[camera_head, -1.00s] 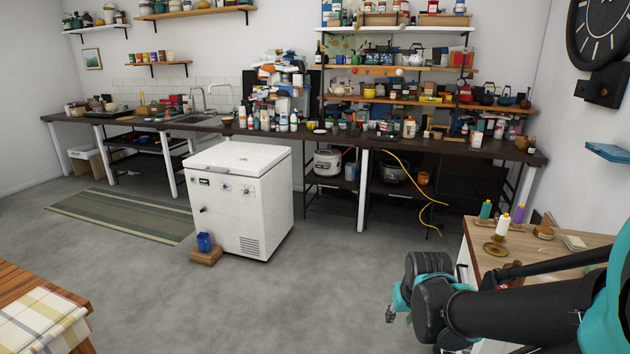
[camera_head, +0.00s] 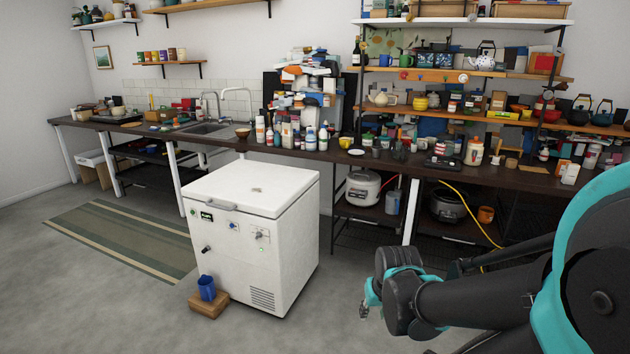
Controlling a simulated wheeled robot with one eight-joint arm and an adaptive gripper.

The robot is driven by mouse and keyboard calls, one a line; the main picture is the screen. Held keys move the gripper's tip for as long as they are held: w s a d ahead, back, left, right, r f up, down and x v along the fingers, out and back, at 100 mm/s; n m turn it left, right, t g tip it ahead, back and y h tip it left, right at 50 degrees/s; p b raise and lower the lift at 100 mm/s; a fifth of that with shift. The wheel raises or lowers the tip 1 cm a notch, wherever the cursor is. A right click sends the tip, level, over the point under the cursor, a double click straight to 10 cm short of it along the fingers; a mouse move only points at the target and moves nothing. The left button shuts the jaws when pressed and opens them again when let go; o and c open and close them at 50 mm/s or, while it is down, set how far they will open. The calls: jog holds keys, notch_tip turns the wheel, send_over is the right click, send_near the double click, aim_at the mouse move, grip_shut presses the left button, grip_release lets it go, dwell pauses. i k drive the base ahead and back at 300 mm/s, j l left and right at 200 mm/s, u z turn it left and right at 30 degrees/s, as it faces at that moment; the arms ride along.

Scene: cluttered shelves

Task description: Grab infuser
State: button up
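I cannot pick out the infuser for certain; the items on the shelves and counter are small and crowded. A white teapot (camera_head: 485,62) stands on the upper rack shelf, and dark teapots (camera_head: 580,110) stand on the shelf below at the right. My gripper (camera_head: 368,300) is at the lower right, in front of the counter and well away from the shelves. It is small and seen from the side, with teal parts, so I cannot tell whether it is open. I see nothing held in it.
A white chest freezer (camera_head: 255,235) stands in front of the counter (camera_head: 360,165). A blue cup (camera_head: 207,288) sits on a wooden block (camera_head: 208,304) beside it. A striped rug (camera_head: 115,240) lies at the left. The grey floor between freezer and arm is clear.

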aim_at(376, 150)
jog(key=i+z, duration=0.1)
jog(key=i, duration=0.4)
jog(key=i+j+z, duration=0.15)
jog(key=i, duration=0.35)
jog(key=i+j+z, duration=0.1)
jog(key=i, duration=0.4)
jog(key=i+j+z, duration=0.1)
jog(key=i, duration=0.4)
jog(key=j, duration=0.05)
